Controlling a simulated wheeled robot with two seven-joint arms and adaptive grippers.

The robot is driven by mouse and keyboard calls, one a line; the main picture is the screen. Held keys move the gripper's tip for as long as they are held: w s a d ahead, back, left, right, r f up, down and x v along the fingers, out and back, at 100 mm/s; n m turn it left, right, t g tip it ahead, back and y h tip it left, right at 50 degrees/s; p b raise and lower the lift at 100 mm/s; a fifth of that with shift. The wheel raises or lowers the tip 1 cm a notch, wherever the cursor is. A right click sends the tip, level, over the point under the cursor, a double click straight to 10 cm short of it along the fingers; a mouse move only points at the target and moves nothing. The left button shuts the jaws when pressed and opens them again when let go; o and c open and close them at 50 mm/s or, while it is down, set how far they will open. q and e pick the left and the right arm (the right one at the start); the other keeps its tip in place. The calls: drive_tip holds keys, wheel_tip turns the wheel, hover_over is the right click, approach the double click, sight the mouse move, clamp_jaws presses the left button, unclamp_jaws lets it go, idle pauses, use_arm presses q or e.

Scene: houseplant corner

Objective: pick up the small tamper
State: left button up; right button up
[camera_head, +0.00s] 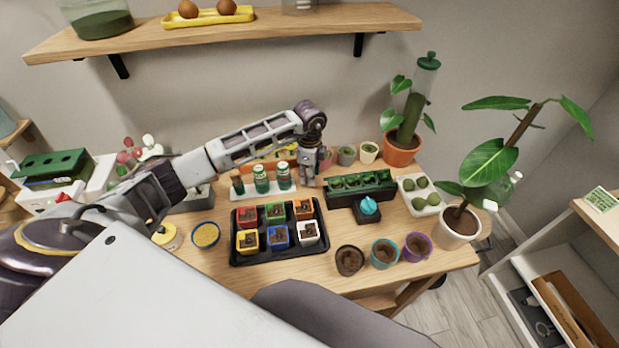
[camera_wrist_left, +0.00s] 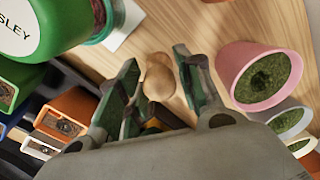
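The small tamper (camera_wrist_left: 158,76) shows in the left wrist view as a light wooden, rounded piece over the wooden table. My left gripper (camera_wrist_left: 156,60) is open, with one finger on each side of the tamper and a visible gap at least on the right. In the head view my left gripper (camera_head: 308,178) points down at the table behind the black tray. The tamper cannot be made out there, as the gripper covers that spot. My right gripper is in neither view.
Close to the left gripper stand green-capped bottles (camera_head: 261,180) and a pink pot (camera_wrist_left: 262,76). A green planter (camera_head: 360,186) lies to the right. A black tray (camera_head: 236,262) of coloured pots is in front. A shelf (camera_head: 270,30) hangs above.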

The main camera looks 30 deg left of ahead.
use_arm(q)
drive_tip(key=c, duration=0.5)
drive_tip(key=shift+r, duration=0.1)
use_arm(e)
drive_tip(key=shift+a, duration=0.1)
use_arm(q)
drive_tip(key=shift+r, duration=0.8)
wheel_tip(320, 180, up, 7)
drive_tip(key=shift+f+b, duration=0.1)
drive_tip(key=shift+b, duration=0.5)
drive_tip(key=shift+r, duration=0.75)
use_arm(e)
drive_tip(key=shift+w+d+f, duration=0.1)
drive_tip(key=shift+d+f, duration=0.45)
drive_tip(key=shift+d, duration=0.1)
